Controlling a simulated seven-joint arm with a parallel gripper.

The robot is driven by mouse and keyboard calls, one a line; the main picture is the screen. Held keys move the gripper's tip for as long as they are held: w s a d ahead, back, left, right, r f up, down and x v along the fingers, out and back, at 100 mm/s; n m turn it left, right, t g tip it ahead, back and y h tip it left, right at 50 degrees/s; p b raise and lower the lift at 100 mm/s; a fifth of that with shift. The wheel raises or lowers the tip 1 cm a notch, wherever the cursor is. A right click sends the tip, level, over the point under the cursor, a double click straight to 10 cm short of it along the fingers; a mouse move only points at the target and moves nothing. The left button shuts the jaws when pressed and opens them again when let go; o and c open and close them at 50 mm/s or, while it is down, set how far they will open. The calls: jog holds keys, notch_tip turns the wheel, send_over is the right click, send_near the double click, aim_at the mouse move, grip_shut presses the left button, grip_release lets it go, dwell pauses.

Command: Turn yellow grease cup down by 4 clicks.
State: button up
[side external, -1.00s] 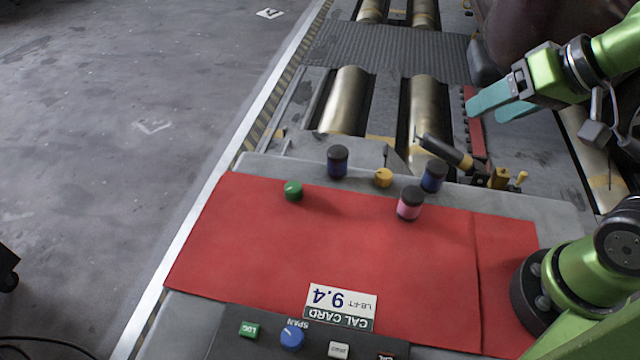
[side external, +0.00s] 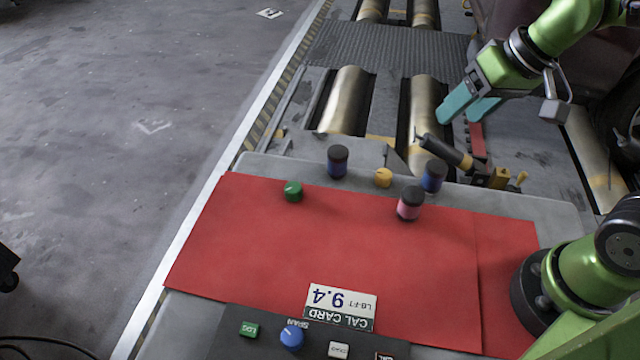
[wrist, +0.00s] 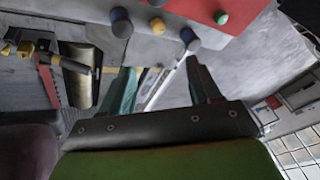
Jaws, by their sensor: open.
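The yellow grease cup (side external: 383,177) stands on the grey ledge just behind the red mat, between two dark blue jars with black lids. It also shows in the wrist view (wrist: 158,26), beyond my fingertips. My gripper (side external: 462,112) has teal fingers and is open and empty. It hangs above the rollers, up and to the right of the yellow cup, clear of it. In the wrist view my gripper (wrist: 160,72) has its two fingers spread wide with nothing between them.
Blue jars (side external: 337,161) and (side external: 433,176) flank the cup, with a pink jar (side external: 410,203) and green knob (side external: 293,191) on the red mat (side external: 320,250). A black-handled tool (side external: 447,152) lies right of the cup. A card reads 9.4 (side external: 340,301) near a blue SPAN knob (side external: 291,337).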

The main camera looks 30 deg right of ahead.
aim_at(384, 173)
jog(key=w+a+f+n+g+h, duration=0.25)
jog(key=w+f+n+g, duration=0.25)
jog(key=w+n, duration=0.75)
jog(key=shift+n+y, duration=0.35)
jog(key=shift+n, duration=0.2)
jog(key=f, duration=0.5)
jog(key=s+f, duration=0.1)
jog(key=f, duration=0.4)
jog(key=a+f, duration=0.1)
jog(key=f, duration=0.5)
jog(key=shift+s, duration=0.25)
jog(key=c, duration=1)
jog(key=shift+c, duration=0.2)
